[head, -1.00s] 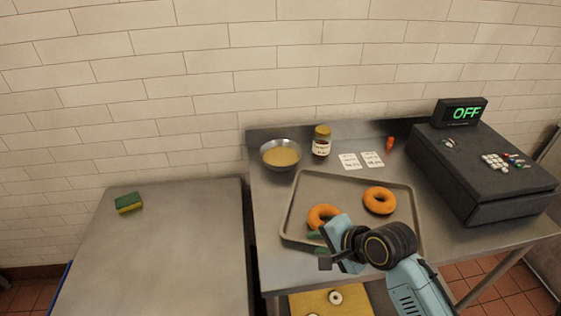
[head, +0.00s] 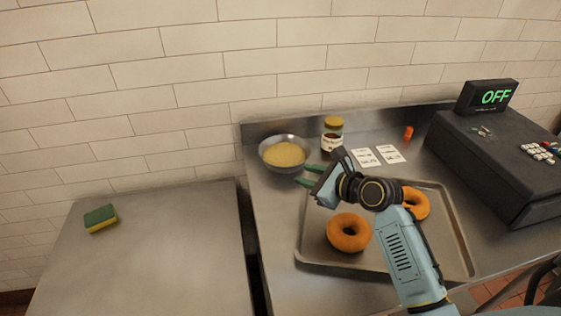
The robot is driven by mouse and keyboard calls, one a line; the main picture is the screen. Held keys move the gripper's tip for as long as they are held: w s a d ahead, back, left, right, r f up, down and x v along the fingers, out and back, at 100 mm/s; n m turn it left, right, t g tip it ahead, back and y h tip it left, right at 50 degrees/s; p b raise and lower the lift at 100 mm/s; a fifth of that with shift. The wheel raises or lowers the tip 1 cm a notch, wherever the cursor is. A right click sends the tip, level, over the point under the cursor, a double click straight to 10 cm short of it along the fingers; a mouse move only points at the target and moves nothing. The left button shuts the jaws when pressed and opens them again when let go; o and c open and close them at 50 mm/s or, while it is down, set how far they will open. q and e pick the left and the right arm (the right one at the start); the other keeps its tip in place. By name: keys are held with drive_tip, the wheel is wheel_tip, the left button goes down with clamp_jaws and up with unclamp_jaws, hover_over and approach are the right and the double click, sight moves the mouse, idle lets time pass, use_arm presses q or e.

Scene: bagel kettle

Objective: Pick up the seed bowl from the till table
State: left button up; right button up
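The seed bowl (head: 285,154) is a round metal bowl filled with pale yellow seeds. It stands upright at the back left of the metal till table (head: 270,225). My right gripper (head: 306,176) is just to the right of the bowl and a little in front of it. Its two green fingers point left toward the bowl's rim and are spread apart with nothing between them. I cannot tell whether a finger touches the rim. My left gripper is not in view.
A tray (head: 385,268) with two bagels (head: 349,232) lies below my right arm. A jar (head: 332,132), paper cards (head: 367,157), a small orange item (head: 408,133) and the till (head: 500,165) stand behind and right. A lower-left table holds a sponge (head: 100,218) and is otherwise clear.

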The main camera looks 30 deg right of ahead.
drive_tip(key=b, duration=0.1)
approach(275, 166)
drive_tip(key=x, duration=0.3)
drive_tip(key=shift+w+a+r, duration=0.1)
drive_tip(key=shift+w+a, duration=0.05)
drive_tip(key=shift+a, duration=0.2)
drive_tip(key=shift+w+a, duration=0.1)
drive_tip(key=shift+w, duration=0.35)
drive_tip(key=b+x, duration=0.2)
drive_tip(key=x, duration=0.3)
drive_tip(key=shift+w, duration=0.15)
clamp_jaws()
drive_tip(key=shift+f, duration=0.2)
drive_tip(key=shift+r, duration=0.15)
